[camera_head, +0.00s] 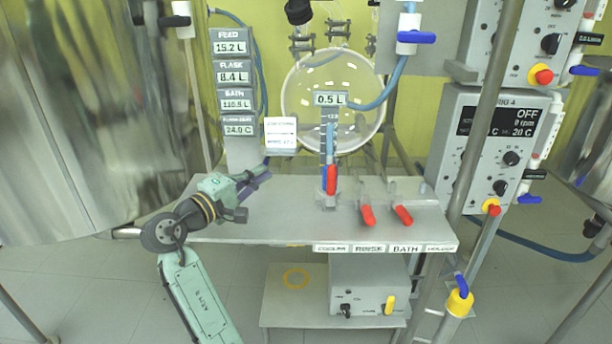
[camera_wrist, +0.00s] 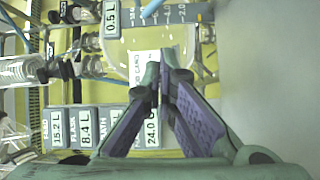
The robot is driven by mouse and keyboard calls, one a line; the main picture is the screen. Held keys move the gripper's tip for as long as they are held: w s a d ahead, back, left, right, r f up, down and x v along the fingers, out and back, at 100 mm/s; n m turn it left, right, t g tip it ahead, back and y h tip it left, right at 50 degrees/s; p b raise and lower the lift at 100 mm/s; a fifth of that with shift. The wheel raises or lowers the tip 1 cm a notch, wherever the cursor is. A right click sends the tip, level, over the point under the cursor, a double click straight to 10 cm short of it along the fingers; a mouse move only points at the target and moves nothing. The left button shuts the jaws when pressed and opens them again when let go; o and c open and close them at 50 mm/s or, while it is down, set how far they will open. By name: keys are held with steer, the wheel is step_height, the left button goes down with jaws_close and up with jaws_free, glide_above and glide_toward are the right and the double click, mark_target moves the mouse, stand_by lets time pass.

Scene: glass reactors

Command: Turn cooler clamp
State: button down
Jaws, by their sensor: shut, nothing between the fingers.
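The shelf carries a row of labels, and the one at the left end reads COOLER (camera_head: 331,248). Behind it stands a clamp with a red handle (camera_head: 331,180), upright in the head view; I take it as the cooler clamp. My gripper (camera_head: 262,178) is to the left of this clamp, above the shelf's left part, and apart from it. In the wrist view the purple-padded fingers (camera_wrist: 163,75) meet at their tips with nothing between them. The red handle cannot be made out in the wrist view.
Two more red handles, at RINSE (camera_head: 367,215) and BATH (camera_head: 403,215), lie tilted to the right. A round glass flask (camera_head: 350,80) hangs behind. A display column (camera_head: 238,120) stands behind my gripper. A metal post (camera_head: 487,110) rises on the right.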

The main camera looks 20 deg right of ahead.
mark_target(331, 184)
steer(key=d, duration=0.1)
steer(key=s+d+f+g+h, duration=0.1)
steer(key=d+g, duration=0.1)
steer(key=d, duration=0.1)
steer(key=shift+s+f+m, duration=0.15)
steer(key=shift+f+m, duration=0.05)
steer(key=shift+m, duration=0.2)
steer(key=p+x, duration=0.1)
steer(key=x, duration=0.3)
steer(key=p+x, duration=0.1)
steer(key=x, duration=0.4)
steer(key=shift+s+r, duration=0.15)
steer(key=shift+r, duration=0.05)
steer(key=shift+s+d+f+p, duration=0.1)
steer(key=shift+s+d+p, duration=0.2)
steer(key=shift+s+p, duration=0.25)
steer(key=shift+s+d+p, duration=0.25)
steer(key=shift+s+p, duration=0.05)
steer(key=shift+s, duration=0.35)
steer(key=shift+s+d, duration=0.1)
steer(key=shift+s, duration=0.45)
steer(key=shift+f+h, duration=0.15)
steer(key=shift+h, duration=0.15)
steer(key=shift+s+b, duration=0.1)
steer(key=shift+b, duration=0.45)
steer(key=shift+s, duration=0.1)
